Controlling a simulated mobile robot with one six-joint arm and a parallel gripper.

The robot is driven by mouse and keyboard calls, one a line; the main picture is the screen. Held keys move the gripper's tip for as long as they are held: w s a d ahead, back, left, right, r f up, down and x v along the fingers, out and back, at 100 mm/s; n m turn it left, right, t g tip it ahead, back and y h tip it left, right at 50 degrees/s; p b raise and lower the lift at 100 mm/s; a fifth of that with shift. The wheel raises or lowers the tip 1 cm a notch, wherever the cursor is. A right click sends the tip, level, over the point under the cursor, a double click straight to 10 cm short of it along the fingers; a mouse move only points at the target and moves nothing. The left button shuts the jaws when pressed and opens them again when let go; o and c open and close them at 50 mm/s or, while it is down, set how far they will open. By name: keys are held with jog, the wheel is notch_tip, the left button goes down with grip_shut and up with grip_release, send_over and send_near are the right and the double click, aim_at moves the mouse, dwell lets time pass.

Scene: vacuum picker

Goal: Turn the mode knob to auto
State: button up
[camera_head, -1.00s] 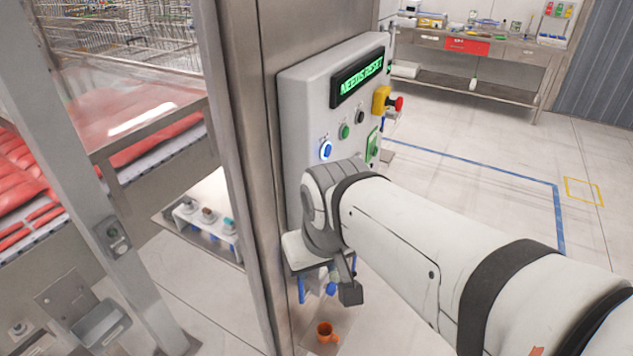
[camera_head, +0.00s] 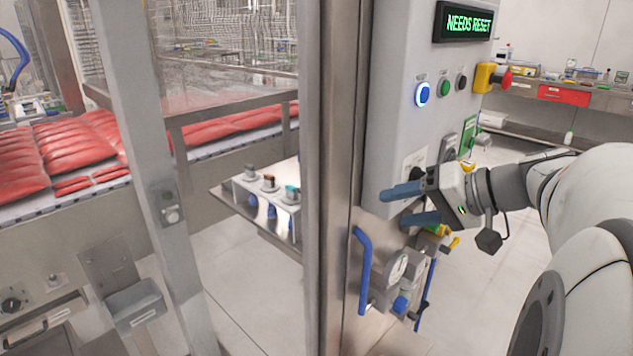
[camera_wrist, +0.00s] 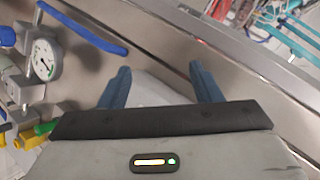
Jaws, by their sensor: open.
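The control panel (camera_head: 388,120) is a light grey box on a steel post, with a display (camera_head: 468,22) reading "NEEDS RESET". A dark knob (camera_head: 447,148) beside a white label (camera_head: 414,160) low on the panel may be the mode knob; my gripper partly covers this area and its setting cannot be read. My gripper (camera_head: 395,208) has blue fingers, spread apart and empty, pointing left at the panel's lower edge, below the knob. In the wrist view the fingers (camera_wrist: 160,75) are apart before a pale surface and steel; no knob shows there.
A blue handle (camera_head: 364,270) and a gauge (camera_head: 398,268) are below; the gauge also shows in the wrist view (camera_wrist: 43,62).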

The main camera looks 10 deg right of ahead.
aim_at(420, 177)
jog(key=w+d+n+t+y+b, duration=0.1)
jog(key=d+t+y+b, duration=0.1)
jog(key=d+t+b, duration=0.75)
jog(key=w+a+g+p, duration=0.1)
jog(key=w+g, duration=0.2)
jog(key=w, duration=0.3)
jog(key=shift+w+a+r, duration=0.2)
jog(key=shift+a+r, duration=0.05)
jog(key=c, duration=0.9)
jog(key=shift+a, duration=0.15)
jog(key=shift+c, duration=0.4)
